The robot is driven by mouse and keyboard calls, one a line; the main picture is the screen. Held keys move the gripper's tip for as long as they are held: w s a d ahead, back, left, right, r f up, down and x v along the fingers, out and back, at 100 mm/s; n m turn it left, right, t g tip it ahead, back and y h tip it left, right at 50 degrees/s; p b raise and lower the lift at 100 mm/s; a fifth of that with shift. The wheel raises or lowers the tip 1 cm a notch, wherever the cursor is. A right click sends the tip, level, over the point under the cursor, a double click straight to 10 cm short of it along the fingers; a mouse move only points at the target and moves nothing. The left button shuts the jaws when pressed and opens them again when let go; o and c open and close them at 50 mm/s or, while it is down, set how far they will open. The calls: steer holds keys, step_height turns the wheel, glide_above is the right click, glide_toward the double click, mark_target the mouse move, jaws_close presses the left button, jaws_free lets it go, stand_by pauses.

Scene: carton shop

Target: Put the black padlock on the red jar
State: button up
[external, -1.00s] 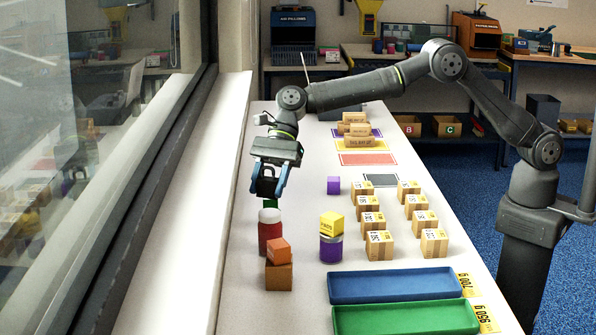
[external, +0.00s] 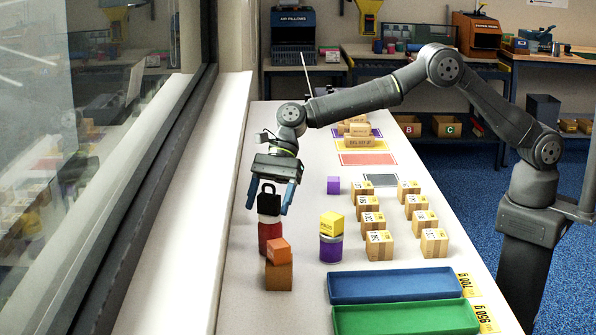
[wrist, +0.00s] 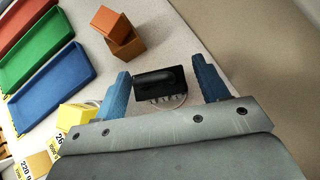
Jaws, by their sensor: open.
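The black padlock (external: 269,203) stands upright on the white lid of the red jar (external: 270,233) at the left of the table. In the wrist view the padlock (wrist: 152,94) covers much of the lid. My gripper (external: 268,207) is open, with one blue finger on each side of the padlock and a visible gap to it. The open fingers also show in the wrist view (wrist: 161,88). The jar's red side is partly hidden behind the orange boxes in the external view.
Two orange boxes (external: 278,277) are stacked close in front of the jar. A yellow box sits on a purple jar (external: 331,250) to the right. Several labelled cartons (external: 379,246) stand further right. Blue (external: 394,298) and green trays lie in front.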

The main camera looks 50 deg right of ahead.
steer(key=shift+r, duration=0.1)
steer(key=shift+w+d+r, duration=0.1)
steer(key=shift+r, duration=0.1)
steer(key=v, duration=1.1)
steer(key=shift+d+r, duration=0.25)
steer(key=x, duration=1.2)
steer(key=shift+a+f, duration=0.1)
steer(key=shift+f, duration=0.2)
step_height(320, 180, up, 3)
steer(key=shift+f, duration=0.1)
steer(key=shift+r, duration=0.8)
